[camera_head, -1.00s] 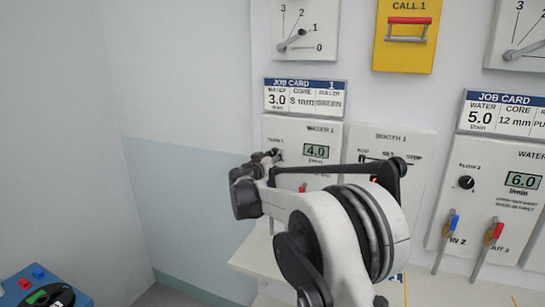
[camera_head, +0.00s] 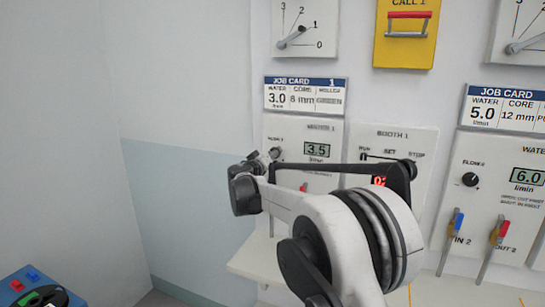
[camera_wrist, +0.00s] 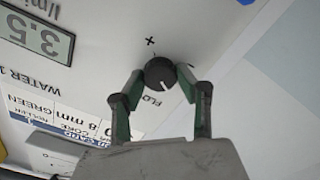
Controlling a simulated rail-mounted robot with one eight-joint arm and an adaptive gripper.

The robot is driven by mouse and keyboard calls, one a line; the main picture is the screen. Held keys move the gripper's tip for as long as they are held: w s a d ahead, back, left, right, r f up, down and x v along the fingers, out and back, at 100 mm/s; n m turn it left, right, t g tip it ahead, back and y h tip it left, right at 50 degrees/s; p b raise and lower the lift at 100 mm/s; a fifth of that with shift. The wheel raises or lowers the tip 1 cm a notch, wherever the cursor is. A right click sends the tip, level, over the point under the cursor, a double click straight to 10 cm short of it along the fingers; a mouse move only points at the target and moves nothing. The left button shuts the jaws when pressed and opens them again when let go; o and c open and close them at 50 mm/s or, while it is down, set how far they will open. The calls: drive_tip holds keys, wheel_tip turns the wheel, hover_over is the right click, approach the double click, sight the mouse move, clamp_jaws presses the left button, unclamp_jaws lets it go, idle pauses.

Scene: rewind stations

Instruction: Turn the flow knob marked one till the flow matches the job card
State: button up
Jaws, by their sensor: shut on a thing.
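The flow knob marked one (camera_wrist: 160,73) is a small black round knob with a white pointer line, on the white Water 1 panel (camera_head: 329,174). My gripper (camera_wrist: 161,84) is shut on it in the wrist view, with a finger on either side. In the head view the knob (camera_head: 276,153) is small, and my gripper (camera_head: 262,157) reaches it from the left and below. The Water 1 display (camera_head: 317,149) reads 3.5 l/min; it also shows in the wrist view (camera_wrist: 39,38). The job card 1 (camera_head: 305,95) reads water 3.0 l/min, core 8 mm, roller green.
The Booth 1 panel (camera_head: 416,139) stands right of Water 1, partly behind my arm. A second job card (camera_head: 504,108) and the Water 2 panel (camera_head: 478,200) are further right. A yellow Call 1 box (camera_head: 404,52) hangs above. A blue box (camera_head: 35,290) stands lower left.

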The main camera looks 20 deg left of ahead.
drive_tip(key=o, duration=1.2)
drive_tip(key=shift+c, duration=0.2)
drive_tip(key=shift+s, duration=0.1)
drive_tip(key=s, duration=1.2)
drive_tip(key=shift+a, duration=0.15)
drive_tip(key=shift+w, duration=0.1)
